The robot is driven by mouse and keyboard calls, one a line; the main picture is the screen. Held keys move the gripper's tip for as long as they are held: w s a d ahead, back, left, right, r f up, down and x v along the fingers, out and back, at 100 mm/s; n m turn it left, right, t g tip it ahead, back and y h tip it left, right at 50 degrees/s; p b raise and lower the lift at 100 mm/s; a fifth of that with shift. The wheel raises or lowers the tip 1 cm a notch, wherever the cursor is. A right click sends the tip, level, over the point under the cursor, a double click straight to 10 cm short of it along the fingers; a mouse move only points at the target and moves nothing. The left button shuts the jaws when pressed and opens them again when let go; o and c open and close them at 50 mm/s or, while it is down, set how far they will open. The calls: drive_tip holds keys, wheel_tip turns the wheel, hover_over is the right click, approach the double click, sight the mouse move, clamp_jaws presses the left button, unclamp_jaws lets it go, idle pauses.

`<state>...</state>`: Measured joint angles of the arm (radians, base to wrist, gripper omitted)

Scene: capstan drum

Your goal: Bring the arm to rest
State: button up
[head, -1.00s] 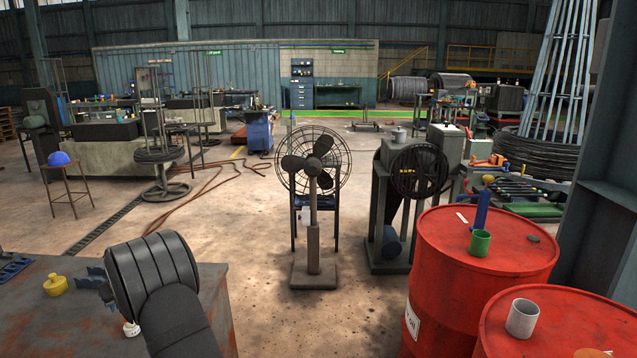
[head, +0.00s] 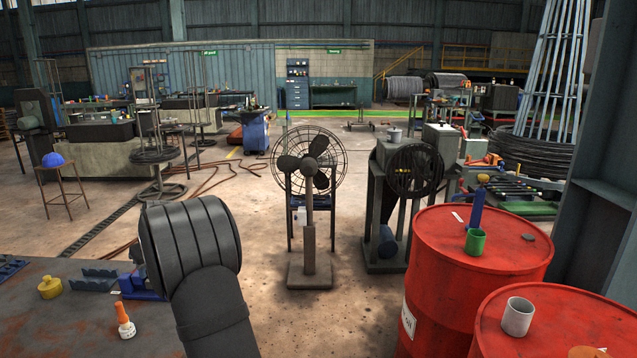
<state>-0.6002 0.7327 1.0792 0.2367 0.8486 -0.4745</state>
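My dark grey arm shows at the lower left of the head view, rising from the bottom edge to a thick ribbed section above the edge of a rusty metal table (head: 75,325). My gripper does not show; it is out of frame or hidden behind the arm. On the table lie a yellow lidded pot (head: 50,287), a small bottle with an orange top (head: 125,320), a grey notched block (head: 93,280) and a blue object (head: 138,284) partly hidden by the arm.
A pedestal fan (head: 309,190) stands mid-floor beside a belt-driven machine (head: 395,200). Open floor lies left of the fan.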

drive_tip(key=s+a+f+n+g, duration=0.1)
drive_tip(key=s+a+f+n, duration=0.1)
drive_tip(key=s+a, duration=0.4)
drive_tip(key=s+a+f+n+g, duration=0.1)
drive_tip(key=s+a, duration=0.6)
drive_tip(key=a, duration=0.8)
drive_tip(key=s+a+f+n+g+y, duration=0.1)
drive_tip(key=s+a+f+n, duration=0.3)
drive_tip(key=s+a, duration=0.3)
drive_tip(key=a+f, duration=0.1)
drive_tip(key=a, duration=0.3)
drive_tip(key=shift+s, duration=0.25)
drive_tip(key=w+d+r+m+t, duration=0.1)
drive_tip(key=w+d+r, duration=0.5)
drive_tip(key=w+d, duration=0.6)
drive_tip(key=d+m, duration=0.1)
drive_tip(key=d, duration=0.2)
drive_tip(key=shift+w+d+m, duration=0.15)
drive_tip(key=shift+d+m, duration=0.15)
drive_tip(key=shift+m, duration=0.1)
